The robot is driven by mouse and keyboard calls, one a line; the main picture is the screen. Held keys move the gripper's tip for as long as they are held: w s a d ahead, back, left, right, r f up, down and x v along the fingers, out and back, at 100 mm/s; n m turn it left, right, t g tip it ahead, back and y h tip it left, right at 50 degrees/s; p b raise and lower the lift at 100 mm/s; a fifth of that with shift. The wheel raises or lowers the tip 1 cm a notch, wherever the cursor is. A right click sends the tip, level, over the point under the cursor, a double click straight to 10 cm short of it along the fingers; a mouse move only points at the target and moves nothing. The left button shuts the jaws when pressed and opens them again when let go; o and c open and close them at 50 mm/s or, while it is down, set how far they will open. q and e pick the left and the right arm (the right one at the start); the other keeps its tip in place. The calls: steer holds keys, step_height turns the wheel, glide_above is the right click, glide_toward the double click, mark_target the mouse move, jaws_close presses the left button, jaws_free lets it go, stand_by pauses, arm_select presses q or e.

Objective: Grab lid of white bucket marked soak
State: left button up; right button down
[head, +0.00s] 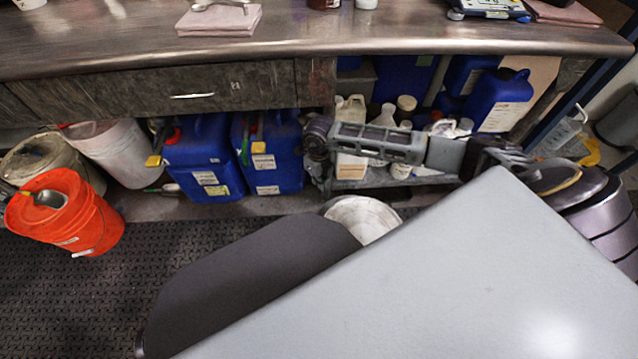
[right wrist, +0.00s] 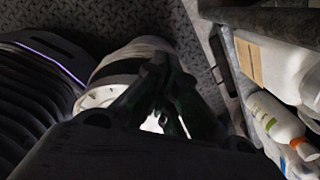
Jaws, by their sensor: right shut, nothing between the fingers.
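A white bucket shows its pale round top (head: 363,215) low in the middle of the head view, partly hidden by my own body. No "soak" mark is readable. In the right wrist view the bucket (right wrist: 140,52) is just beyond my right gripper, partly covered by it, and a dark band shows on it. My right gripper (head: 323,178) is at the left end of the right arm, in front of the low shelf, and appears above the bucket. Its dark fingers (right wrist: 165,82) are shut and empty. My left gripper is out of view.
An orange bucket (head: 75,222) with a metal scoop stands at left, beside a tall white bucket (head: 118,150). Blue jugs (head: 205,160) stand under the counter (head: 300,40). Bottles crowd the shelf beside my right gripper; one white bottle (right wrist: 272,115) is close. The patterned mat (head: 150,265) has free room.

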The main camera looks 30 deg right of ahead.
steer(key=shift+r, duration=0.35)
